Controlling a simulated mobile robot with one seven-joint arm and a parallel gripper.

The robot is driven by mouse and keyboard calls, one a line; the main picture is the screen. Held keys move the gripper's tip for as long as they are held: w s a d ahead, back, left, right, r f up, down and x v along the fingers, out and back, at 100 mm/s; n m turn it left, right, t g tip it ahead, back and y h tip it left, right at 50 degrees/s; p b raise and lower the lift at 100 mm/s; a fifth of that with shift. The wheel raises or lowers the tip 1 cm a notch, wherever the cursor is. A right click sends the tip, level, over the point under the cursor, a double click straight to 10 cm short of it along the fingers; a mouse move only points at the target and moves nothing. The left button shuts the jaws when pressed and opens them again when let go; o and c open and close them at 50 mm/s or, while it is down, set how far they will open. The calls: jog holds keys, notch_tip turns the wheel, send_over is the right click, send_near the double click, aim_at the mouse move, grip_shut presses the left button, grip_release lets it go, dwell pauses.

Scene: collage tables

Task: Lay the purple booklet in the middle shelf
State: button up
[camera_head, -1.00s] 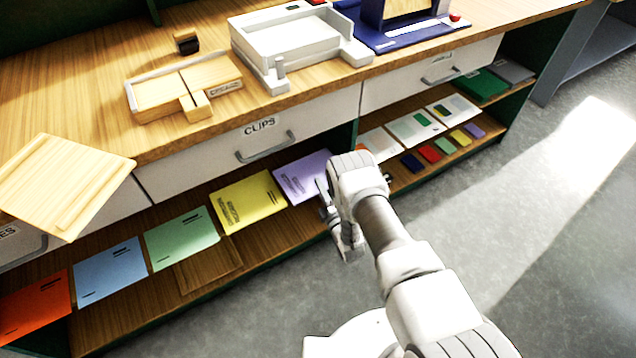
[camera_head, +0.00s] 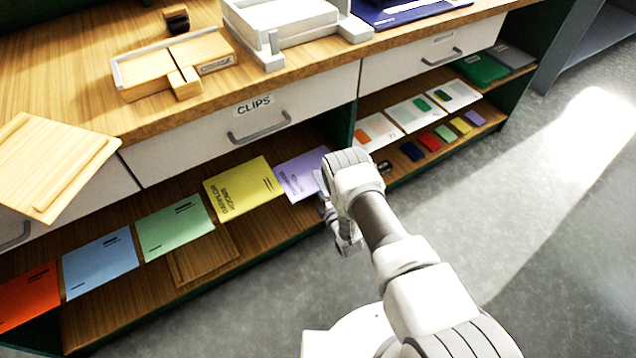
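The purple booklet (camera_head: 297,176) lies flat on the open wooden shelf (camera_head: 130,297) under the drawers, at the right end of a row of booklets. Its right side is partly hidden by my arm. My gripper (camera_head: 344,240) is at the shelf's front edge, just right of and in front of the purple booklet. Its fingers are small and mostly covered by my own wrist, so I cannot tell whether they are open or touch the booklet. Which shelf is the middle one is not clear from this view.
Yellow (camera_head: 240,188), green (camera_head: 172,226), blue (camera_head: 100,262) and orange (camera_head: 28,298) booklets lie leftward. A thin wooden plate (camera_head: 204,260) lies before them. A dark green divider (camera_head: 342,125) separates the right shelf, with cards and small colored pieces. Grey floor (camera_head: 520,240) is clear.

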jog(key=p+v, duration=0.8)
jog(key=v, duration=0.9)
jog(key=shift+s+d, duration=0.15)
jog(key=shift+s, duration=0.05)
